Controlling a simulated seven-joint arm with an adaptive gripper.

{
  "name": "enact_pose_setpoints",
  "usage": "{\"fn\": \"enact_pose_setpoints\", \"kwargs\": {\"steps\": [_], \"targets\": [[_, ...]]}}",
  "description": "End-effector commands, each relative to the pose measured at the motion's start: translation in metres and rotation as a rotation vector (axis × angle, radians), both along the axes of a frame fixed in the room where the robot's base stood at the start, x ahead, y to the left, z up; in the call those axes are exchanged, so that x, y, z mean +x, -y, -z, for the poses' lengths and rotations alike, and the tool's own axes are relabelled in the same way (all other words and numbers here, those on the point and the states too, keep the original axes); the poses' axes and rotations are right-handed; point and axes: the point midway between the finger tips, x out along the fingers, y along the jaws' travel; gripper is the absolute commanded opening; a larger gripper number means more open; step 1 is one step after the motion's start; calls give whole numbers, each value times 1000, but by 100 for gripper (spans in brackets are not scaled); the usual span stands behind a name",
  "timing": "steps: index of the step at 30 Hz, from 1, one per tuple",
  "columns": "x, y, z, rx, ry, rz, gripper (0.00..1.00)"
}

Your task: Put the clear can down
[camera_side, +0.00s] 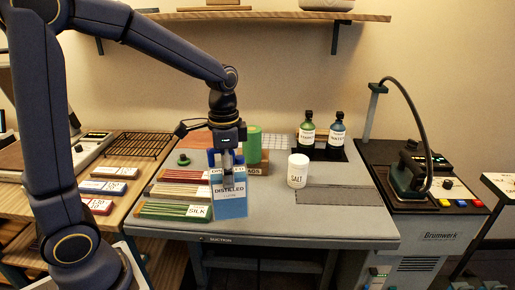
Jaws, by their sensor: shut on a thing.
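The clear can (232,208) is a see-through box shape, bluish in its lower part, with a white label reading DISTILLED. It looks upright near the front of the grey work table (290,222). My gripper (227,160) points down and is shut on the upper part of the can. I cannot tell whether the can's base touches the table. The fingers and can partly hide what lies behind them.
Rows of coloured sticks, one labelled SILK (180,210), lie just left of the can. A green cylinder (253,143) stands behind it. A white SALT jar (298,171) and dark bottles (307,132) stand right. A dark flat patch (342,198) lies front right.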

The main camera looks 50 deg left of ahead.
Motion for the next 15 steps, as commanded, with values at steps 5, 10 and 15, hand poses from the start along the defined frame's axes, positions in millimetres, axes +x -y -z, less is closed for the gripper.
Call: {"fn": "enact_pose_setpoints", "kwargs": {"steps": [5,10,15], "targets": [[39,16,41,1,-1,-179,0],[70,23,60,0,5,-390,0],[82,23,58,-1,5,-521,0]]}}
